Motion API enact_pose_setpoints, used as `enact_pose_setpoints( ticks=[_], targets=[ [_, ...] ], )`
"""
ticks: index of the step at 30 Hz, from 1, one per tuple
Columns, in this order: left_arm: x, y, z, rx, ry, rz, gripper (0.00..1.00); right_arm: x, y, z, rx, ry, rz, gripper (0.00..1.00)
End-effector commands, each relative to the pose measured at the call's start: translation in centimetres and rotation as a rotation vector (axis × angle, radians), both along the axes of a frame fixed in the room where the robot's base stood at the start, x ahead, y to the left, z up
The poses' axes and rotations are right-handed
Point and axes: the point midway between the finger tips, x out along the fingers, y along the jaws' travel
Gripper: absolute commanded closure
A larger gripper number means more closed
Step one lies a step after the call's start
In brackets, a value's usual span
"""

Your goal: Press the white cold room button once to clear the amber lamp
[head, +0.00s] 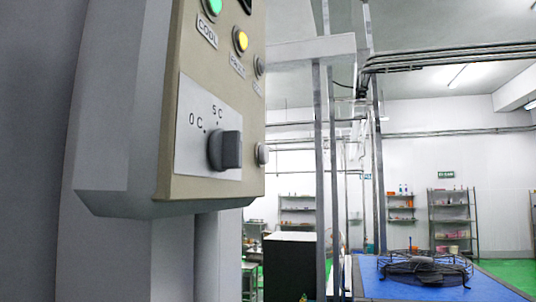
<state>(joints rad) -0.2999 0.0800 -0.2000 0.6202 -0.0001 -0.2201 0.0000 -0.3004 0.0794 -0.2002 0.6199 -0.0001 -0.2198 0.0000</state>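A beige control panel (222,85) on a grey housing fills the left part of the head view, seen at a steep angle. The amber lamp (240,40) on it is bright yellow. A green lamp (213,7) is lit above it to the left. A pale round button (262,154) sits low at the panel's right edge, clear of any contact in view. A dark grey rotary knob (226,150) stands to its left, on a plate marked 0 C and 5 C. Neither gripper is in view.
Another small pale round fitting (259,66) is beside the amber lamp. Grey metal posts (319,180) rise right of the panel. A blue-topped table (385,285) bears a dark round fan-like object (425,268). Shelves (452,225) stand far back.

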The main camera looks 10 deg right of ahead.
Motion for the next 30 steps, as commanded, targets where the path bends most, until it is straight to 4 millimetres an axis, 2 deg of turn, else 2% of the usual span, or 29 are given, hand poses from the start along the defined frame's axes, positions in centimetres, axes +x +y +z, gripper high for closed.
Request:
enact_pose_setpoints(
  ticks=[1,5,6,30],
  targets=[
    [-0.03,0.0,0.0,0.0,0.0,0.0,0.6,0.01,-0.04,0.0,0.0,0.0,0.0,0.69],
    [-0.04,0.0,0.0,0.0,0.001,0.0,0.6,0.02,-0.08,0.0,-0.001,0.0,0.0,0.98],
    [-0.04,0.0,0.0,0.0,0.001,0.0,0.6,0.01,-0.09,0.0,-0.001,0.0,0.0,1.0],
    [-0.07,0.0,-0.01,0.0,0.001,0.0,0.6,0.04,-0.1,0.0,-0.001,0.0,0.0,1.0]
  ],
)
